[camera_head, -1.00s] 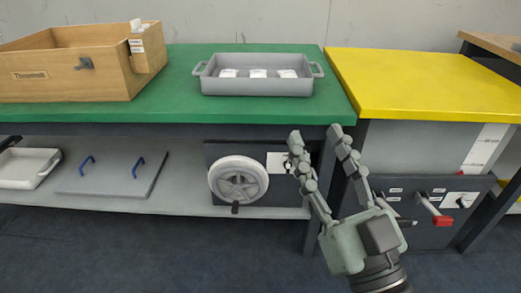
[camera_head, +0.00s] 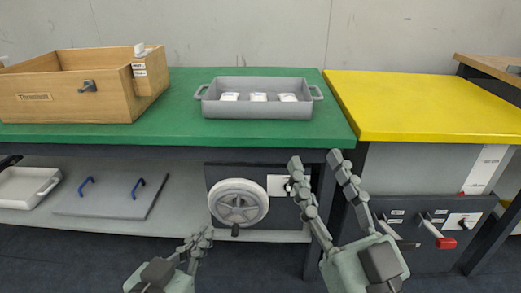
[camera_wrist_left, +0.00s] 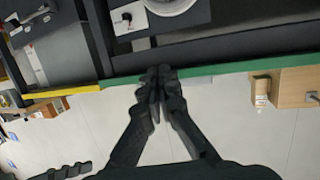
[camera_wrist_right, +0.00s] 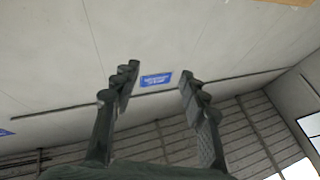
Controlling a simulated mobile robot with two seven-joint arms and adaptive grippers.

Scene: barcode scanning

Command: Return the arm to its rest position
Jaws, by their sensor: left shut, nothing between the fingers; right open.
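My left gripper (camera_head: 200,241) is low at the bottom of the head view, in front of the green table's lower shelf. Its fingers are shut and empty, and the fingertips meet in the left wrist view (camera_wrist_left: 158,72). My right gripper (camera_head: 322,162) stands upright in front of the gap between the green and yellow tables. Its fingers are spread with nothing between them. The right wrist view shows the open fingers (camera_wrist_right: 160,82) against the wall and ceiling.
The green table (camera_head: 190,85) holds a wooden box (camera_head: 60,105) and a grey tray (camera_head: 255,111) with several white packets. A yellow table (camera_head: 420,110) stands right. A handwheel (camera_head: 225,209) and a lid with blue handles (camera_head: 110,199) are below. The floor in front looks clear.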

